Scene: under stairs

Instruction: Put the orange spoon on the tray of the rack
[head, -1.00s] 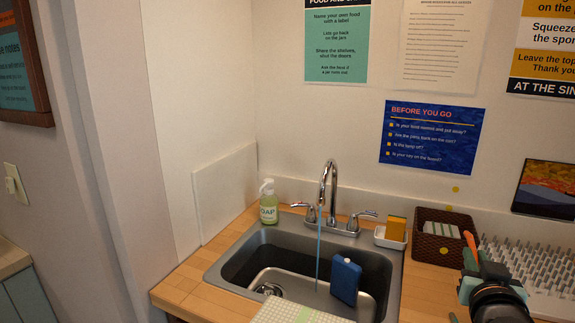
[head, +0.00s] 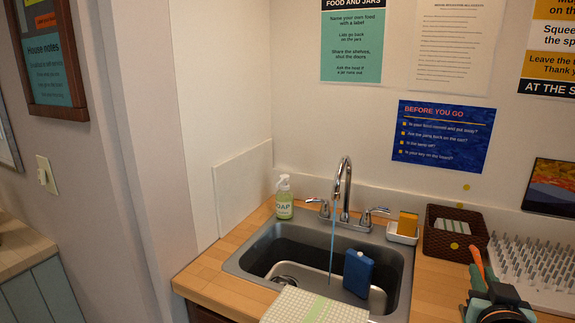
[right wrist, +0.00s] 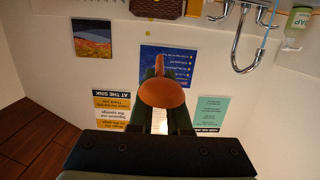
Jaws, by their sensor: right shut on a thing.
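My right gripper (head: 482,283) is shut on the orange spoon (head: 477,262), held at the right edge of the counter area in the head view, in front of the rack. In the right wrist view the spoon's orange bowl (right wrist: 162,94) faces the camera, and its thinner end shows beyond, between the dark green fingers (right wrist: 163,72). The rack (head: 535,268) is white with rows of upright pegs and is cut off by the right picture edge. Its tray cannot be told apart clearly from the pegged base. My left gripper is not in view.
A steel sink (head: 262,262) with running water holds a blue object (head: 358,273). Bare counter (head: 432,292) lies left of the gripper.

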